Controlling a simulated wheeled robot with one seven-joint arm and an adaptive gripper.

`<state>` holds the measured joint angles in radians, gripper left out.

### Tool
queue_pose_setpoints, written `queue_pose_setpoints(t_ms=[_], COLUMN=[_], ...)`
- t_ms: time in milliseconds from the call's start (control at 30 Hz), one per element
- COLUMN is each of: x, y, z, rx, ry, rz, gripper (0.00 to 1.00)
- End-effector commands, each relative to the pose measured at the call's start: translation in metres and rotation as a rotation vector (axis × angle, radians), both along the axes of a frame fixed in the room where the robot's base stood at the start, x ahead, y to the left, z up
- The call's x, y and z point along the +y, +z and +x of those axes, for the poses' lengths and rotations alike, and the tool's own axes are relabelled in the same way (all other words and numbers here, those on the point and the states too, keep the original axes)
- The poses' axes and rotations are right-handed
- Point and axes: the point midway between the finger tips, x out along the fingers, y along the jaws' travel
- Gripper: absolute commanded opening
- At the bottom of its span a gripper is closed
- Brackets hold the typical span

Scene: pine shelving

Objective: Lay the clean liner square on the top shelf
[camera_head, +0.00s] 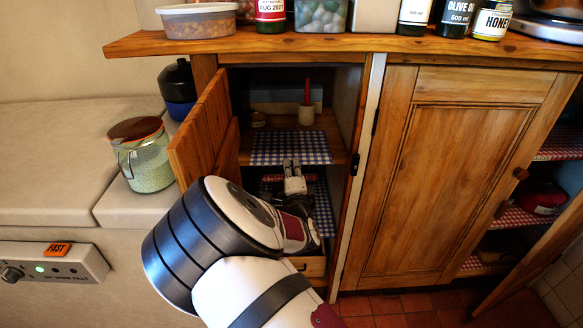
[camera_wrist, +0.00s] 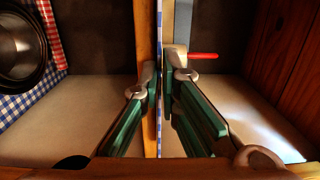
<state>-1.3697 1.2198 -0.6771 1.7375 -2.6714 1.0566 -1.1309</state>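The blue-and-white checked liner (camera_head: 290,146) is spread flat at the top shelf's level inside the open cabinet. The bare wooden top shelf (camera_head: 286,123) shows behind it. My gripper (camera_head: 293,165) is at the liner's front edge, near its middle. In the wrist view my gripper's green-padded fingers (camera_wrist: 160,78) are closed on either side of the liner, which shows edge-on as a thin blue-and-white strip (camera_wrist: 159,20). The strip runs close along the shelf board (camera_wrist: 145,30); I cannot tell whether they touch.
Red and blue checked cloth and a dark pot (camera_wrist: 20,45) are on the level below. The open door (camera_head: 203,130) bounds the left.

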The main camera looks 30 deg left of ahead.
Motion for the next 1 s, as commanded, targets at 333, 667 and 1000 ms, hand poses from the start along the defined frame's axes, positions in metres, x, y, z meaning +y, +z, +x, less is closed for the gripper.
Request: queue_pose_setpoints(t_ms=[333,667,1000], x=[0.0,-0.018,-0.056], y=[0.0,-0.001,-0.002], z=[0.0,-0.027,-0.081], rx=[0.001,0.002,0.001], ry=[0.0,0.0,0.0], rz=[-0.001,-0.002,-0.001], gripper=[0.28,0.28,0.28])
